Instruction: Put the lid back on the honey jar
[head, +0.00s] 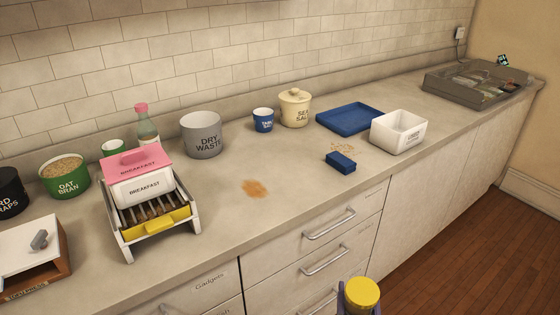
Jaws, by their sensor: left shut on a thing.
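My left gripper (360,300) is at the bottom edge of the head view, in front of the drawers and below the counter top. It is shut on a round yellow lid (362,292), with a dark finger on either side. The lid's flat top faces up; what is beneath it is hidden or cut off by the frame. I see no jar labelled honey on the counter. My right gripper is not in view.
The counter (290,215) is clear at its front middle, except for a brown stain (254,188). A blue sponge (341,162), white bin (399,132), blue tray (349,118), grey dry waste pot (202,134) and breakfast rack (150,205) stand around it. Drawer handles (329,223) stick out below.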

